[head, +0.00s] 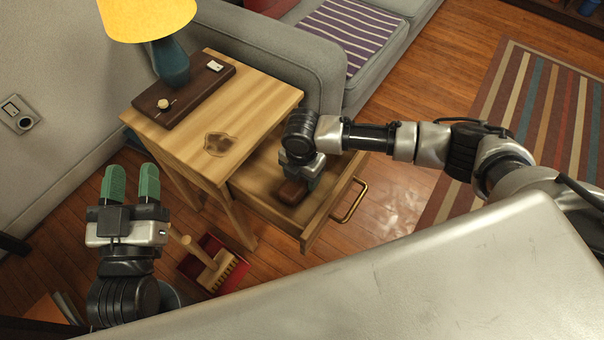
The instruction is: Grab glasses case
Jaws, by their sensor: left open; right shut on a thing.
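A brown glasses case (290,193) lies in the open drawer (258,207) of the wooden side table. My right gripper (302,182) reaches down into the drawer from above and is shut on the case. The fingers and part of the case are hidden by the gripper body. I cannot tell whether the case is lifted off the drawer floor. My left gripper (131,170) is open and empty, with green fingers pointing up, left of the table.
The side table (265,100) bears a lamp (172,62) on a dark board (185,95) and has a dark stain. The drawer's handle (349,203) sticks out. A grey sofa (290,55) stands behind.

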